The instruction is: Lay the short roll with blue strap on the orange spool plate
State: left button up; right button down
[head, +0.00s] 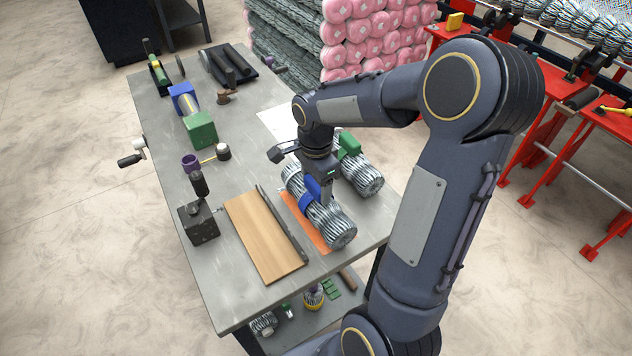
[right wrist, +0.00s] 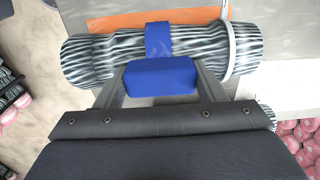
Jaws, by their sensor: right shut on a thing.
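The short roll with blue strap (head: 332,221) is a bundle of grey and white wire. In the head view it lies lengthwise over the orange spool plate (head: 303,225), whose left edge shows beside it; most of the plate is hidden. In the right wrist view the roll (right wrist: 100,60) runs across the picture and an orange strip of the plate (right wrist: 150,18) shows behind it. My right gripper (head: 318,197) is shut on the roll's blue strap block (right wrist: 160,77), from above. Whether the roll touches the plate is unclear. My left gripper is not in view.
A second wire roll with a green strap (head: 360,172) lies close on the right. A wooden board (head: 262,233) with a dark rail lies left of the plate. A black block with a handle (head: 199,220) stands farther left. The grey table's (head: 235,319) near edge is close.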

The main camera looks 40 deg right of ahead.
jog(key=shift+f+b, duration=0.3)
jog(key=shift+f, duration=0.1)
jog(key=shift+c, duration=1.2)
grip_release()
notch_tip(320, 180, up, 8)
jog(key=shift+f, duration=0.1)
